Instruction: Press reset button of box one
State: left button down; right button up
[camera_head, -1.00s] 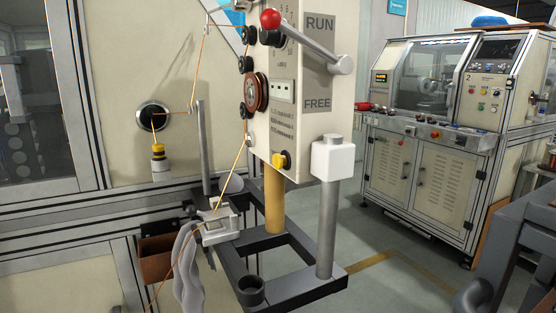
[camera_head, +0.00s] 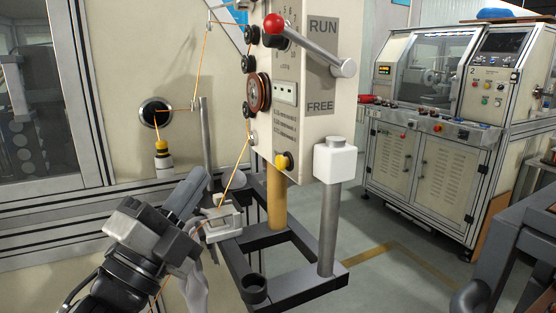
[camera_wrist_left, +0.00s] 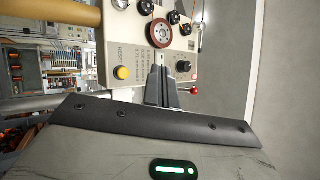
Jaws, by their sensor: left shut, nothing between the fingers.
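The cream box (camera_head: 318,80) marked RUN and FREE stands on a post at the middle of the head view. The box (camera_wrist_left: 115,45) and the yellow button (camera_wrist_left: 122,72) also show in the left wrist view. My left gripper (camera_head: 203,180) is shut and empty, left of and slightly below the button, apart from it. In the left wrist view its fingers (camera_wrist_left: 163,76) point toward the box, to the right of the button. My right gripper is not in view.
A lever with a red knob (camera_head: 273,22) juts from the box. Copper wire runs over pulleys (camera_head: 258,92) and down past a small clamp (camera_head: 222,222) near my left gripper. A black frame (camera_head: 300,290) stands below. A machine marked 2 (camera_head: 440,110) is at the back right.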

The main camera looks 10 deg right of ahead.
aim_at(283, 162)
pick_arm(q)
jog(key=shift+d+r, duration=0.1)
dwell(0.3)
jog(key=w+d+b, duration=0.1)
jog(key=w+d, duration=0.1)
jog(key=d, duration=0.6)
jog(key=shift+w+d, duration=0.15)
jog(key=shift+w, duration=0.2)
dwell(1.0)
dwell(0.7)
